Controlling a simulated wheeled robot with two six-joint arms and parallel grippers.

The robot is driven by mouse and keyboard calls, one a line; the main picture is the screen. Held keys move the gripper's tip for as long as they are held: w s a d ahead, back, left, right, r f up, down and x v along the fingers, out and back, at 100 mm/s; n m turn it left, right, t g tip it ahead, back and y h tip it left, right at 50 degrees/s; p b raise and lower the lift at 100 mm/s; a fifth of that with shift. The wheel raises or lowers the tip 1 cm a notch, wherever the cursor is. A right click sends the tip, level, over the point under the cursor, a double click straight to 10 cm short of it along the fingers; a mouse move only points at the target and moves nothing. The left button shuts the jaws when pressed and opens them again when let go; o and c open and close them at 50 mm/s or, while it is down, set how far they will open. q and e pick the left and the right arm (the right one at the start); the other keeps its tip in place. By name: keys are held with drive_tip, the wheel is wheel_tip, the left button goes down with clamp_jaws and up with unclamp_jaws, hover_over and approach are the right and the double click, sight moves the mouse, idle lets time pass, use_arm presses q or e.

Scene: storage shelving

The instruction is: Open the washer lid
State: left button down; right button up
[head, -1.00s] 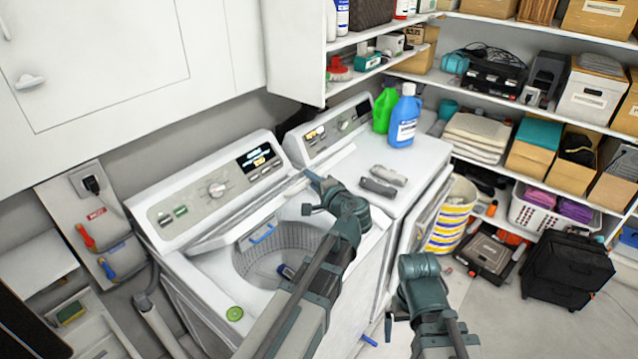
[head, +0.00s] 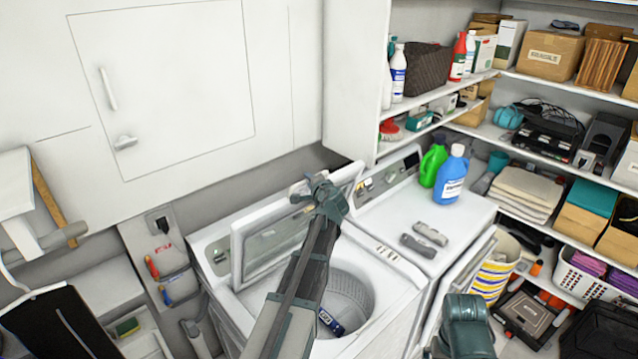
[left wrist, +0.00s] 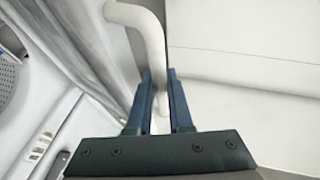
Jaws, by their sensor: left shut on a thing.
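The white washer (head: 385,262) has its tub (head: 352,292) exposed, with a dark blue item (head: 330,322) inside. The washer lid (head: 238,262) stands raised, nearly upright, in front of the washer's control panel. My left gripper (head: 318,188) is at the lid's upper edge, its arm crossing in front of the lid and tub. In the left wrist view, the fingers (left wrist: 160,80) are shut on a white bent handle (left wrist: 150,28), which appears to belong to the lid. Part of my right arm shows at the bottom edge; its gripper is not visible.
A second white machine (head: 400,222) to the right carries a green bottle (head: 432,162), a blue bottle (head: 451,175) and two grey items (head: 418,246). A wall cabinet (head: 165,90) hangs above the washer. Loaded shelves line the right. A striped basket (head: 494,265) stands below.

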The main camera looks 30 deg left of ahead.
use_arm(q)
drive_tip(key=shift+w+a+r, duration=0.25)
drive_tip(key=shift+a, duration=0.35)
drive_tip(key=c, duration=1.1)
unclamp_jaws()
